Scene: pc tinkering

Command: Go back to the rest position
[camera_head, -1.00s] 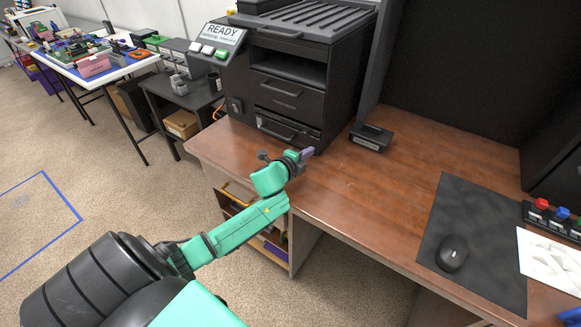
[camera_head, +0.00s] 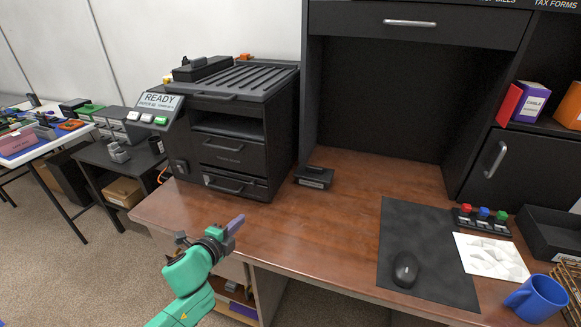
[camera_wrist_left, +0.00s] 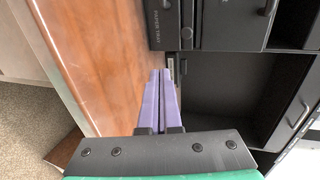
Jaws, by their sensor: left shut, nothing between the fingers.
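My left gripper (camera_head: 236,224) is shut and empty, with purple fingers close together. In the head view it is over the front left edge of the wooden desk (camera_head: 340,235), in front of the black printer (camera_head: 232,150). In the left wrist view the gripper (camera_wrist_left: 160,82) points past the desk top (camera_wrist_left: 95,60) toward the dark hutch. Nothing is between its fingers. My right gripper does not show in any view.
A small black device (camera_head: 314,177) stands right of the printer. A mouse (camera_head: 405,270) lies on a dark mat (camera_head: 428,245). Paper (camera_head: 490,257), a button box (camera_head: 483,220) and a blue mug (camera_head: 536,299) are to the right. The middle desk top is clear.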

